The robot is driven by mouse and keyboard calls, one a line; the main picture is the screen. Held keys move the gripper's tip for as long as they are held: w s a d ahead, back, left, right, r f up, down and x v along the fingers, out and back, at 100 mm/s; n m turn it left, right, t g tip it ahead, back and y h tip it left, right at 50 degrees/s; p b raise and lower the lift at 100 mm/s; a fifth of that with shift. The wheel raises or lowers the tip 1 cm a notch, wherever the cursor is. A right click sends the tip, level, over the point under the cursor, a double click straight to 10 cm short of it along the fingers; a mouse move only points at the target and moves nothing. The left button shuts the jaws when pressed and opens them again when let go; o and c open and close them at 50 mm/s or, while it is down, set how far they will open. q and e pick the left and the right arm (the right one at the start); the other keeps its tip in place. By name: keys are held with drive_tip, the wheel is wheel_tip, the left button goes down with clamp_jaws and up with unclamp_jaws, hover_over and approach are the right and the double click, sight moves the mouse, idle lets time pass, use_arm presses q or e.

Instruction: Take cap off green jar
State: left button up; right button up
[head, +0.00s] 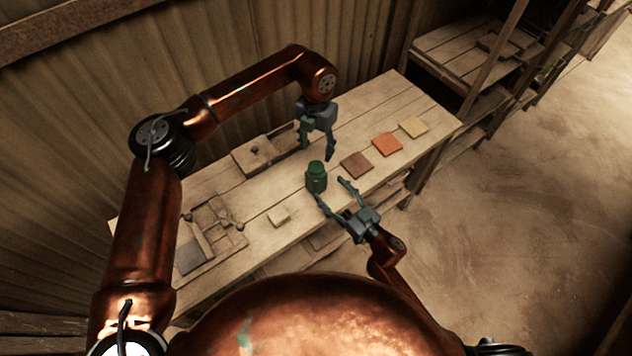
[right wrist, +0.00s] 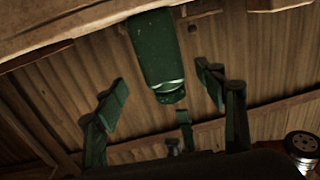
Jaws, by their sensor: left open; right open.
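The green jar (head: 316,182) stands upright on the wooden table, with its green cap (head: 316,167) on top. In the right wrist view the jar (right wrist: 157,50) shows between my right fingers, with its cap (right wrist: 170,94) toward the picture's middle. My right gripper (head: 329,188) is open, its fingers reaching toward the jar from the near side; I cannot tell whether they touch it. Its fingers also flank the jar in the right wrist view (right wrist: 165,90). My left gripper (head: 317,150) is open and points down, above and just behind the cap, apart from it.
Brown (head: 355,166), orange (head: 387,144) and yellow (head: 414,127) tiles lie in a row right of the jar. A wooden tray (head: 238,243) and a small light block (head: 278,217) lie to the left. A wooden press-like piece (head: 256,153) stands behind. The table's (head: 375,105) far right is clear.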

sight(322, 182)
use_arm(q)
drive_tip(key=shift+s, duration=0.1)
use_arm(e)
drive_tip(key=shift+w+a, duration=0.15)
drive_tip(key=shift+a, duration=0.1)
use_arm(q)
drive_tip(key=shift+r, duration=0.1)
use_arm(e)
drive_tip(key=shift+x, duration=3.5)
drive_tip(key=shift+r, duration=0.1)
drive_tip(key=shift+c, duration=0.4)
